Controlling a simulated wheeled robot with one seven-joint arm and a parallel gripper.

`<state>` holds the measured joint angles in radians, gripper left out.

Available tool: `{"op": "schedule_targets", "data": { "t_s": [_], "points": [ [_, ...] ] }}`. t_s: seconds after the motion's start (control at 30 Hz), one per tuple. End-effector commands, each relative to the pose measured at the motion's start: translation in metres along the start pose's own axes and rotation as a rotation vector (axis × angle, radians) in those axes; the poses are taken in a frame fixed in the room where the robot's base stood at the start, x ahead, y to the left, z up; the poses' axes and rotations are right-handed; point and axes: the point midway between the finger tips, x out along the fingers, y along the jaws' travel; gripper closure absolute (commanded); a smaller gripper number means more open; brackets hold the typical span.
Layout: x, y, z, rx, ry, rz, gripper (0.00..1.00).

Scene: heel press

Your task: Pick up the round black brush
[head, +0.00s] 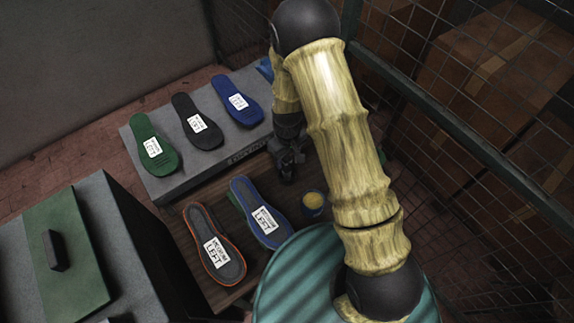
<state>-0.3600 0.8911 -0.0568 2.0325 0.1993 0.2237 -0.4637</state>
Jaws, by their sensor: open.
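My gripper (287,163) is dark and points down over the brown wooden table, just in front of the grey rack. Its fingers are small and dark here; they appear apart. I cannot make out a round black brush for certain. Dark shapes at the fingertips blend with the gripper, and the arm and gripper hide part of the table. A small dark-blue pot (313,211) with a yellowish content stands to the right and nearer than the gripper.
The grey rack (183,184) holds green, black and blue insoles. A grey box (120,235) with a green, handled panel stands left. Wire fencing (470,110) closes the right.

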Motion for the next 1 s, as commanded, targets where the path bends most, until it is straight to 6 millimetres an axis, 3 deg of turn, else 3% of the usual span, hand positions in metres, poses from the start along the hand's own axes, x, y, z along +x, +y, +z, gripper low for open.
{"op": "schedule_targets", "data": {
  "t_s": [0.3, 0.83, 0.87, 1.0],
  "points": [
    [0.026, -0.001, -0.002, -0.001, 0.000, -0.001, 0.49],
    [0.028, -0.001, -0.002, -0.001, 0.001, 0.000, 0.49],
    [0.028, -0.001, -0.002, -0.001, 0.001, 0.000, 0.51],
    [0.028, -0.001, -0.002, -0.001, 0.001, 0.000, 0.79]
  ]
}}
